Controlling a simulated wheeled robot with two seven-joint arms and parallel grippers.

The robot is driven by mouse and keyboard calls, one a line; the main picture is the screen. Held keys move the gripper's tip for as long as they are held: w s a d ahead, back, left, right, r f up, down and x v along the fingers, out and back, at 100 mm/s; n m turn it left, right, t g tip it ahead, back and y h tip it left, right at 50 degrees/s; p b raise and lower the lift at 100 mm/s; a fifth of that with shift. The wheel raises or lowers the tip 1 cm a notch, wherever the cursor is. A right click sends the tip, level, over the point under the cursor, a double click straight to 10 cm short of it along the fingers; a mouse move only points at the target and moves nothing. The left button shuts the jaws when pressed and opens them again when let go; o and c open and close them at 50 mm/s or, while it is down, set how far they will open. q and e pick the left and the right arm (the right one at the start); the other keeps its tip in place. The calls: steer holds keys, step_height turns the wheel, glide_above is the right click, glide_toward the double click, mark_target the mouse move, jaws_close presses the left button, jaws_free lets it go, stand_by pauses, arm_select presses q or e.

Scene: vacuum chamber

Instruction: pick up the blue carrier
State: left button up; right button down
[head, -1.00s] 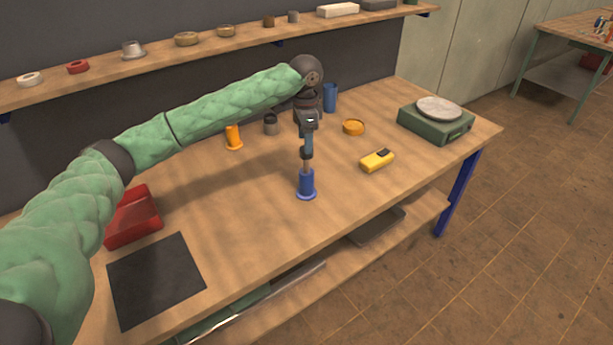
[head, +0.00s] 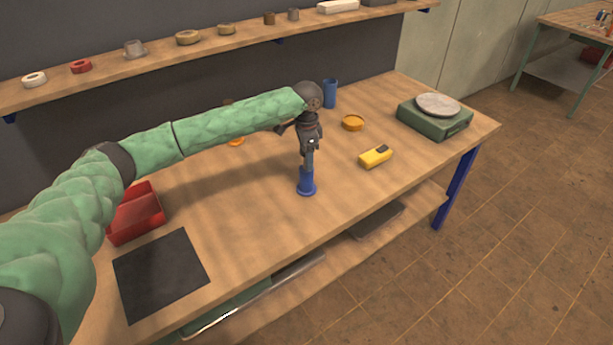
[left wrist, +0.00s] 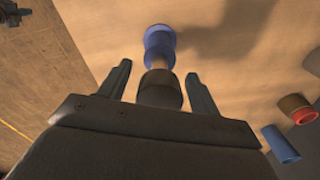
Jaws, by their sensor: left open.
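The blue carrier (head: 306,185) stands upright on the workbench, a blue body on a wider round foot. In the left wrist view its blue part (left wrist: 158,45) is at the top, with a narrow neck and a dark knob (left wrist: 160,90) nearer the camera. My left gripper (head: 308,158) is directly above the carrier, pointing down. In the left wrist view its two open fingers (left wrist: 158,72) are on either side of the knob, with a visible gap each side. My right gripper is not in view.
A blue cup (head: 330,93), an orange dish (head: 352,123), a yellow device (head: 375,156) and a green scale (head: 435,119) stand behind and to the right. A red bin (head: 137,214) and black mat (head: 160,274) are left. An orange piece (head: 236,142) is mostly hidden by my arm.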

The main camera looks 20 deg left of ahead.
arm_select(q)
jaws_close()
steer(key=shift+r, duration=0.1)
stand_by(0.4)
